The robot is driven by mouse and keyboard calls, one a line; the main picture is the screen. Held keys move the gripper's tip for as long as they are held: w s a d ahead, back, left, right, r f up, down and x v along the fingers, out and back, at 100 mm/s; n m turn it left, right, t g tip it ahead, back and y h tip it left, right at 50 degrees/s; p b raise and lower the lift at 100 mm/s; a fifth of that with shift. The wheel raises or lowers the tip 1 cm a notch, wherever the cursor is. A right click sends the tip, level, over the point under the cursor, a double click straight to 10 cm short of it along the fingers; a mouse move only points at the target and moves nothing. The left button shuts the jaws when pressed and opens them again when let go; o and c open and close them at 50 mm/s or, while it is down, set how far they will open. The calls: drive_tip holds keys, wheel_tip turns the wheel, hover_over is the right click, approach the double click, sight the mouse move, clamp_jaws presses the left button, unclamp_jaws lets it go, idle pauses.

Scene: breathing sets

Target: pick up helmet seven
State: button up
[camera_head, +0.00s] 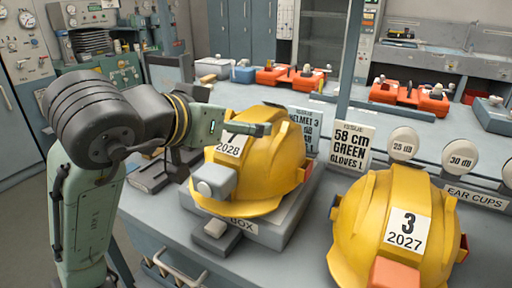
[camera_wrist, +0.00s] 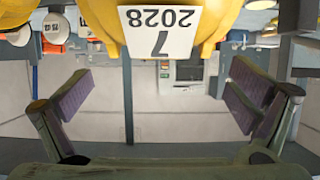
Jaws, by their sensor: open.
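Helmet seven (camera_head: 262,165) is yellow, with a white label reading 7 and 2028 and a grey lamp (camera_head: 215,180) on its front. It sits upright on a grey stand marked BOX (camera_head: 270,235). In the wrist view, helmet seven (camera_wrist: 205,42) appears upside down at the top, with its label facing me. My gripper (camera_wrist: 162,90) is open and empty, its two pads spread wide below the label in that picture. In the head view, my gripper (camera_head: 222,142) is at the upper left of the helmet, and one finger overlaps the label's top edge. I cannot tell whether it touches.
A yellow helmet marked 3 and 2027 (camera_head: 378,225) stands at the right front. A sign about green gloves (camera_head: 351,146) stands between and behind the helmets. Round white ear cups (camera_head: 405,142) stand at the right. Orange sets (camera_head: 408,95) lie on the bench behind.

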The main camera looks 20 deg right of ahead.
sight(248, 121)
drive_tip(key=x, duration=0.4)
drive_tip(key=shift+d+r+p, duration=0.1)
drive_tip(key=shift+p, duration=0.2)
drive_tip(key=shift+c, duration=0.4)
drive_tip(key=shift+s, duration=0.1)
clamp_jaws()
idle(0.6)
